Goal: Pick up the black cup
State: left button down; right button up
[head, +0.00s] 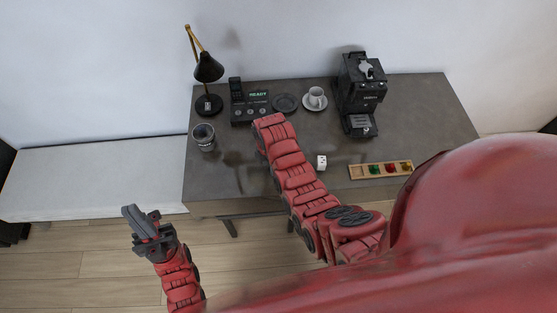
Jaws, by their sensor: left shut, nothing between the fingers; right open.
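The black cup (204,140) stands upright at the left end of the dark table, in front of the lamp, with a light band around it. My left gripper (137,222) is shut and empty, over the floor left of the table's front edge and well apart from the cup. My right arm reaches over the middle of the table, its visible end to the right of the cup. The fingers of my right gripper are hidden, so I cannot see how close they are to the cup.
On the table (228,185) are a black lamp (208,70), a black device with a green display (257,105), a dark saucer (285,103), a white cup (316,97) on a white saucer (307,106), a coffee machine (358,95), a white die (321,162) and a wooden tray (357,173).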

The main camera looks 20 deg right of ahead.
jog(key=shift+f, duration=1.15)
grip_shut()
dwell(0.6)
